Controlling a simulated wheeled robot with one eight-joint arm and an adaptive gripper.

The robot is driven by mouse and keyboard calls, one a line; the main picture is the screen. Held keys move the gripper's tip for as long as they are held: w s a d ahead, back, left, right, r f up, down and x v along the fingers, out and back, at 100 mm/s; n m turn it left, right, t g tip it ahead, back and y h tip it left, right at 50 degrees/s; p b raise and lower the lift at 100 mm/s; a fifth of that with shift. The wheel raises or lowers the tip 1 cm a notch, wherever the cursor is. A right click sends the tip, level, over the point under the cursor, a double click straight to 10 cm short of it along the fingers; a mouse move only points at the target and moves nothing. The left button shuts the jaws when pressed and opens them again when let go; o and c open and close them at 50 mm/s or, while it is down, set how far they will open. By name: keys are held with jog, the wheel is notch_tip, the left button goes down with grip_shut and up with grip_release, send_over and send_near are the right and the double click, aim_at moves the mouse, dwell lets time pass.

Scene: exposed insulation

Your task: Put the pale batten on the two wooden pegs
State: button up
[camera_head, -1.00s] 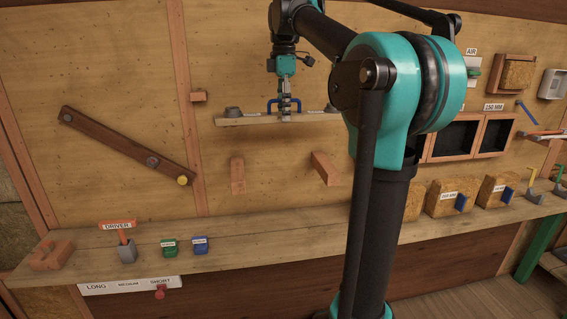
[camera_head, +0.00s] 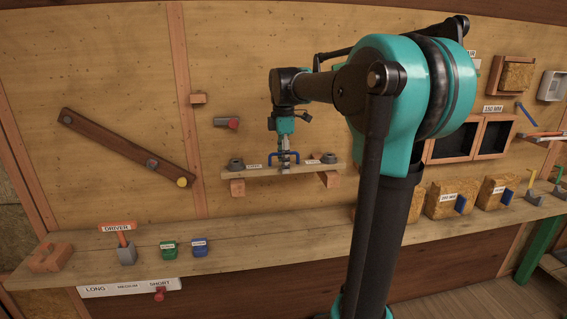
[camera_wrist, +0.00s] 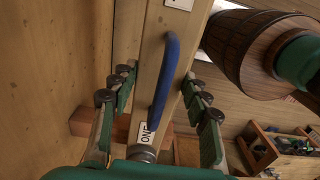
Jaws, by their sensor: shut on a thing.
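The pale batten (camera_head: 262,173) is level in front of the wall, with a blue handle, small labels and grey round fittings on it. My gripper (camera_head: 285,164) is shut on its middle from above. The wrist view shows my gripper's fingers (camera_wrist: 158,80) on both sides of the batten (camera_wrist: 150,60), with the blue handle (camera_wrist: 165,80) between them. The left wooden peg (camera_head: 237,188) and the right wooden peg (camera_head: 331,180) show directly beneath the batten's two ends. I cannot tell whether the batten touches them.
A dark diagonal board (camera_head: 120,143) hangs on the wall at left. A red-ended cylinder (camera_head: 227,122) sticks out above the batten. Bench space below the batten is clear.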

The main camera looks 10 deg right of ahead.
jog(key=shift+f, duration=0.2)
jog(key=o, duration=1.4)
jog(key=shift+o, duration=0.2)
notch_tip(320, 180, up, 12)
jog(key=shift+r, duration=0.1)
